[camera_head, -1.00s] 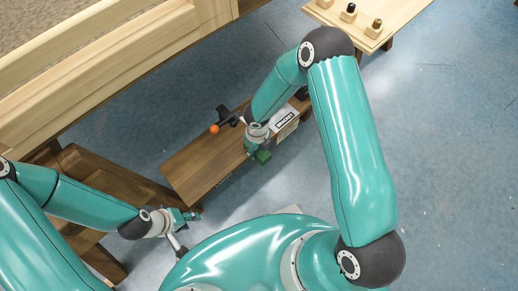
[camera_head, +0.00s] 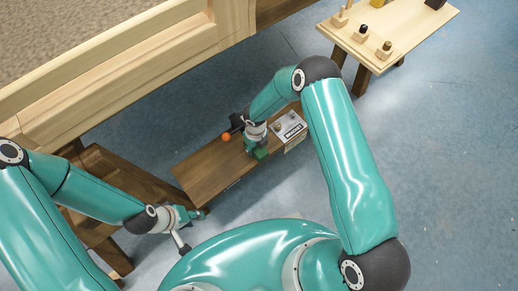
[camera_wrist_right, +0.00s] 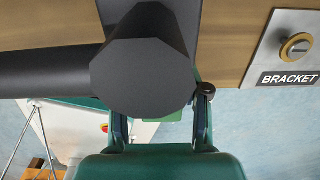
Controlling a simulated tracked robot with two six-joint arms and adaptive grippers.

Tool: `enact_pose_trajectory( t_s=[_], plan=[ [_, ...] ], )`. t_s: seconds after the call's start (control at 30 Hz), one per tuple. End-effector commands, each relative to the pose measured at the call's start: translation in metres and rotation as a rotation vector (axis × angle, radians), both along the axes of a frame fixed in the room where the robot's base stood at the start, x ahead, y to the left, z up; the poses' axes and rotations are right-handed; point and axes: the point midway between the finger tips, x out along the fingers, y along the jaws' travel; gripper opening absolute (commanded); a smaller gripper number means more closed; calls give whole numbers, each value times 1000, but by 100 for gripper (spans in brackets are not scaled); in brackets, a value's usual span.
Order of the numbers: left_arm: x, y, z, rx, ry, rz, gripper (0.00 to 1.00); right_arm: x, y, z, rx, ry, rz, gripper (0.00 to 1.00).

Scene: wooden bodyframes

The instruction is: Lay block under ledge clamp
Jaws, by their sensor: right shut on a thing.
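A green block (camera_head: 262,154) is at the tips of my right gripper (camera_head: 258,147), over the front edge of a dark wooden bench (camera_head: 205,172). In the right wrist view a strip of green (camera_wrist_right: 172,117) shows between the fingers of my right gripper (camera_wrist_right: 160,125), which is shut on it. A dark clamp with an orange ball (camera_head: 226,136) stands on the bench just beside the gripper. Its big dark round part (camera_wrist_right: 145,72) and bar hide much of the block in the wrist view. My left gripper (camera_head: 198,213) is near the bench's near left corner; its jaws are too small to read.
A metal plate labelled BRACKET (camera_head: 290,129) is on the bench's right end, and also shows in the wrist view (camera_wrist_right: 290,55). A pale wooden frame (camera_head: 120,75) runs behind. A light table (camera_head: 400,30) with small pegs stands at the back right. Blue floor is open at right.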

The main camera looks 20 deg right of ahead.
Motion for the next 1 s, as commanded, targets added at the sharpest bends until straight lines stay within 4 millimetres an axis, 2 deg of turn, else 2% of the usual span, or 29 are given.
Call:
enact_pose_trajectory(
  t_s=[0.5,0.97,1.0],
  plan=[
    [0,0,-6,0,0,0,40,26,9,-2,0,-1,0,7],
    [0,0,-7,0,0,0,40,29,11,-1,1,-1,0,7],
    [0,0,-7,0,0,0,40,29,11,-1,1,-1,0,49]
  ],
)
